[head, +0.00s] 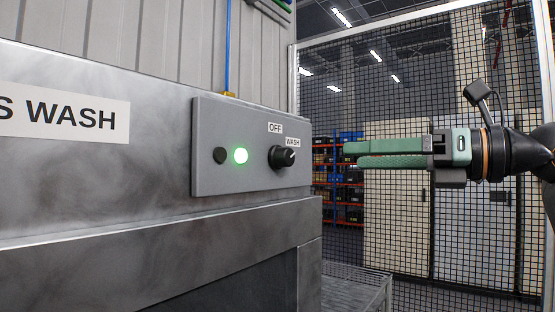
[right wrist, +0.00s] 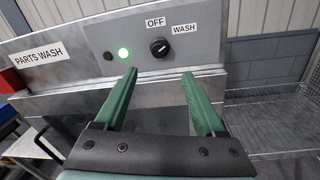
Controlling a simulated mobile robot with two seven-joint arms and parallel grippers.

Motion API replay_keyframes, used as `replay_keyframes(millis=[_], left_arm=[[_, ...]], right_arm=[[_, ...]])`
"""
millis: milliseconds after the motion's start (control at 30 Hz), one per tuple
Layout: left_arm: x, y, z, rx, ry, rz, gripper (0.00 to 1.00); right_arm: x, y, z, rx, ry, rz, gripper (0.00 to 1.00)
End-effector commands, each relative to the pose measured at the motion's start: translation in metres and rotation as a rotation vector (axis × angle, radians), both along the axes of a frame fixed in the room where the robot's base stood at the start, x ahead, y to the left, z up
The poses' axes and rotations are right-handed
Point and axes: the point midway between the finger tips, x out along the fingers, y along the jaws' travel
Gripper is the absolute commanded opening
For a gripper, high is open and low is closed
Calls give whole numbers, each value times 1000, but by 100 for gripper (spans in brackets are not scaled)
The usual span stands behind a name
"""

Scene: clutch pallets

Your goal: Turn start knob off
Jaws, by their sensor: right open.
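The start knob (head: 282,157) is a black round dial on a grey control panel (head: 220,120), with an "OFF" label (head: 275,128) above it and a "WASH" label (head: 293,142) at its upper right. Its white mark points toward WASH. The knob also shows in the right wrist view (right wrist: 159,47), beyond the fingers. A green lamp (head: 240,155) glows left of the knob. My right gripper (head: 347,154) is to the right of the knob, apart from it, with its green fingers pointing left. In the right wrist view its fingers are spread and empty. My left gripper is not in view.
The panel is mounted on the metal parts washer (head: 100,170), whose front ledge juts out below it. A black mesh fence (head: 400,100) stands behind my right gripper, with shelves (head: 335,180) beyond. The space between gripper and knob is clear.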

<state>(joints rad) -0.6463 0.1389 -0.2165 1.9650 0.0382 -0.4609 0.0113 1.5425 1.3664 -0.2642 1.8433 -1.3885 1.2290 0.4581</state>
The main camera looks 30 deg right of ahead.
Motion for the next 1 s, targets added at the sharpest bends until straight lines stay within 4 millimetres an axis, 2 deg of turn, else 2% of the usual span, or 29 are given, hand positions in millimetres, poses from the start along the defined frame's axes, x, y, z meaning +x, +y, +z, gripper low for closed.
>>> replay_keyframes(millis=[167,400,600,800,1000], left_arm=[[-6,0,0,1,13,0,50],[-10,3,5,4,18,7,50],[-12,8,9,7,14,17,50],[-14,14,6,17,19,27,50],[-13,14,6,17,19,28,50]], right_arm=[[19,11,1,0,2,6,72],[63,34,2,0,3,7,72],[94,48,1,0,1,4,72],[108,55,0,1,1,3,72],[110,56,0,0,-1,3,72]])
